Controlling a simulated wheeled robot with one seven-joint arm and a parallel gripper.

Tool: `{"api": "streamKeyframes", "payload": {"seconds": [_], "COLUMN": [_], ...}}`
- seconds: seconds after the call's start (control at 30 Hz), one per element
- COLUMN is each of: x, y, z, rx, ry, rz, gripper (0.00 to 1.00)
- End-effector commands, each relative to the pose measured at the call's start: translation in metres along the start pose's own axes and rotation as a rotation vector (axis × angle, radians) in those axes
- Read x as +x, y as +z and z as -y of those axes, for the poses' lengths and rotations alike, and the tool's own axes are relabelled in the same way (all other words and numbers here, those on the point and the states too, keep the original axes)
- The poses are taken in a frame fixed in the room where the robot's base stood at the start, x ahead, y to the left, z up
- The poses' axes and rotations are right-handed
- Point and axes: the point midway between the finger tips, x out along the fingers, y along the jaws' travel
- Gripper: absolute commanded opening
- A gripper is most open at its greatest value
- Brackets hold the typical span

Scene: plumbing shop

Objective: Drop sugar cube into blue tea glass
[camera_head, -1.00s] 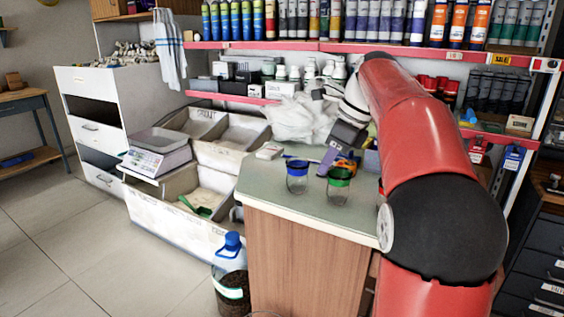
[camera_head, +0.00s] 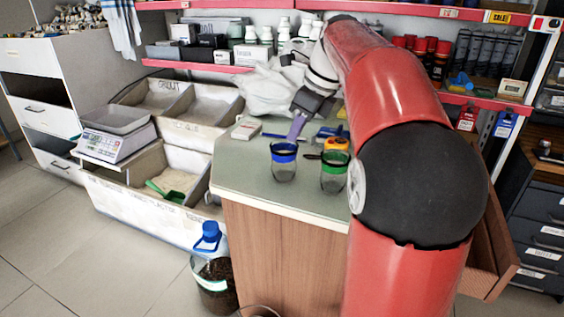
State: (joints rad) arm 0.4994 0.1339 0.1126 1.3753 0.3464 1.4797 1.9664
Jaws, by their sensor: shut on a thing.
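The blue tea glass (camera_head: 284,165) is clear with a blue rim and stands upright near the front of the grey-green counter (camera_head: 240,178). A similar glass with a green rim (camera_head: 333,172) stands just right of it. My gripper (camera_head: 293,138) has purple fingers pointing down, with the tips just above or behind the blue rim in the picture. Its exact height and depth over the glass I cannot tell. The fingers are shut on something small. The sugar cube itself does not show; the fingers hide it or it is too small to see.
A yellow-orange item (camera_head: 336,144) lies behind the green-rimmed glass. A small white box (camera_head: 246,131) sits at the counter's left, with a blue flat thing beside it. A white plastic bag (camera_head: 268,90) lies behind. My red arm covers the counter's right side.

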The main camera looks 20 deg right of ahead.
Motion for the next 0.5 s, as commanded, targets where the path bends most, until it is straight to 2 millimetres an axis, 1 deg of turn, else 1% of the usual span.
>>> {"api": "streamKeyframes", "payload": {"seconds": [0.03, 0.13, 0.43, 0.47, 0.5], "x": [0.0043, 0.0080, 0.0091, 0.0090, 0.0090], "y": [-0.0019, -0.0034, -0.0037, -0.0037, -0.0037], "z": [0.0000, 0.0000, 0.0000, 0.0000, 0.0000], "rx": [0.001, 0.000, 0.000, 0.000, 0.000], "ry": [0.000, 0.000, 0.000, 0.000, 0.000], "rz": [0.000, 0.000, 0.000, 0.000, 0.000], "gripper": [0.00, 0.00, 0.00, 0.15, 0.21]}}
